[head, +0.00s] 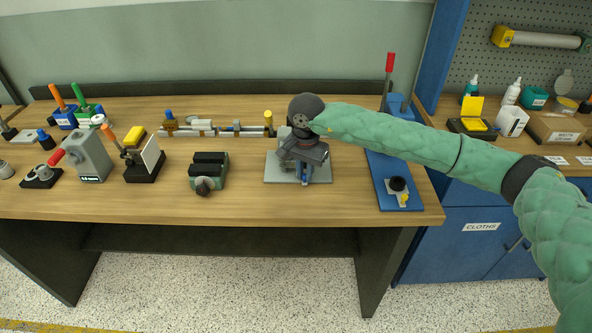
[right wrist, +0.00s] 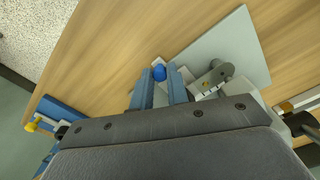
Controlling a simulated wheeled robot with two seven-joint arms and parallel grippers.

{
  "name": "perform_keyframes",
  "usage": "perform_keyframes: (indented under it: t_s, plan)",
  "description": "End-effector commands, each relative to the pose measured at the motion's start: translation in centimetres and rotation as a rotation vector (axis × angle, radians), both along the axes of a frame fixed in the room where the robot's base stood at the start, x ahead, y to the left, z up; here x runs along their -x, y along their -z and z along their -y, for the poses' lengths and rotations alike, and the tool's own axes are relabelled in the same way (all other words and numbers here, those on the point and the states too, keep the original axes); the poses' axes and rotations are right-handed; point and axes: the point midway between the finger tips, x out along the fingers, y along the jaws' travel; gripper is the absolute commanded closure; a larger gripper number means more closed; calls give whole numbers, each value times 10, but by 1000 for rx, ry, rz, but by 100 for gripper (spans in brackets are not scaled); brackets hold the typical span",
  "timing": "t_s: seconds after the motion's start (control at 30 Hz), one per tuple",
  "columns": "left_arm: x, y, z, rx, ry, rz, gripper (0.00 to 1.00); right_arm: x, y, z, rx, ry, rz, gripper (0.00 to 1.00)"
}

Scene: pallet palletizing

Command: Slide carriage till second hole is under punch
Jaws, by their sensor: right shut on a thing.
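A small punch fixture stands on a light grey base plate (head: 322,175) near the middle of the bench, mostly behind my right gripper. My right gripper (head: 304,178) points down over the plate. In the right wrist view its blue fingers (right wrist: 160,92) are shut on the blue knob (right wrist: 158,73), which shows between the fingertips. A grey part with a round end (right wrist: 221,70) and a pale strip with dark marks (right wrist: 208,91) lie right of the fingers. Which hole is under the punch cannot be seen. My left gripper is not in view.
A green-black vise (head: 208,172) stands left of the plate. A blue lever press (head: 389,165) with a red handle stands at right. The bench front is clear.

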Motion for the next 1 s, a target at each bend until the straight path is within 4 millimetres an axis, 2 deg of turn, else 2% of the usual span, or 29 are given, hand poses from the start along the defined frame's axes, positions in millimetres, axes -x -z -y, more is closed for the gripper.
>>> perform_keyframes:
  t_s: [0.03,0.13,0.17,0.57,1.0]
  plan:
    - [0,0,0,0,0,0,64,0,0,0,0,0,0,80]
    - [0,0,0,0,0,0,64,0,0,0,0,0,0,60]
    - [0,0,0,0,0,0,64,0,0,0,0,0,0,59]
    - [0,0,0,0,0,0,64,0,-2,0,0,0,0,59]
    - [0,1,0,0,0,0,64,0,-19,0,0,0,1,59]
